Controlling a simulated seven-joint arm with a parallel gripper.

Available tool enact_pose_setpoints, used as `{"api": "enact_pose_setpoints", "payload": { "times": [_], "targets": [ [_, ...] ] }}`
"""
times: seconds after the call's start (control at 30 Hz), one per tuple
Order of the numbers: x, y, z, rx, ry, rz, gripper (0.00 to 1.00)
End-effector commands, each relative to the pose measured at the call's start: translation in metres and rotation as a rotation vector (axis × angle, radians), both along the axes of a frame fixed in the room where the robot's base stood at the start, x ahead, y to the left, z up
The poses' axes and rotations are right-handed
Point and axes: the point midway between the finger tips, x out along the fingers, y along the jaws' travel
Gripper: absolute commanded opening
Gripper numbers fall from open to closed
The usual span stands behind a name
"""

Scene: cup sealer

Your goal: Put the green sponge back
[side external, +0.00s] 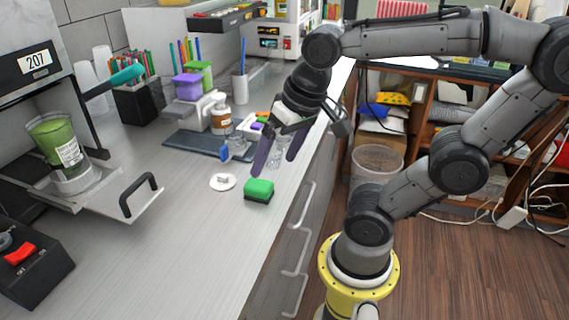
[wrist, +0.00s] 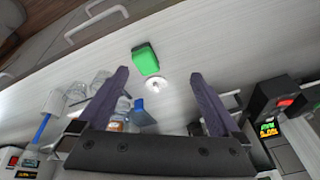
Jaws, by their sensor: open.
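The green sponge (side external: 259,189) lies on the light counter near its front edge, with a dark underside. It also shows in the wrist view (wrist: 146,59), beyond my fingertips and a little left of the middle. My gripper (side external: 274,172) is open and empty above the counter, its two purple fingers spread and pointing down. In the wrist view its fingertips (wrist: 158,72) stand on either side of the sponge's line, apart from it. A small round white lid-like piece (side external: 222,182) lies just left of the sponge.
Clear cups (side external: 276,152) and a blue-handled tool (side external: 224,153) stand behind my gripper near a dark mat (side external: 200,146). A sealing machine (side external: 68,150) with a green cup (side external: 56,140) is at left. The counter's front middle is clear.

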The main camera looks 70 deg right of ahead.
Motion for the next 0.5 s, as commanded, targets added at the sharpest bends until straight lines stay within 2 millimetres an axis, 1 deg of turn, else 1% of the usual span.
{"api": "enact_pose_setpoints", "payload": {
  "times": [0.03,0.1,0.2,0.3,0.5],
  "targets": [
    [-0.007,0.004,-0.002,-0.037,-0.038,0.108,1.00],
    [-0.013,0.007,-0.005,-0.085,-0.078,0.234,1.00],
    [-0.019,0.010,-0.008,-0.137,-0.115,0.357,1.00],
    [-0.021,0.011,-0.010,-0.165,-0.135,0.419,1.00],
    [-0.022,0.011,-0.010,-0.172,-0.137,0.434,1.00]
  ]
}}
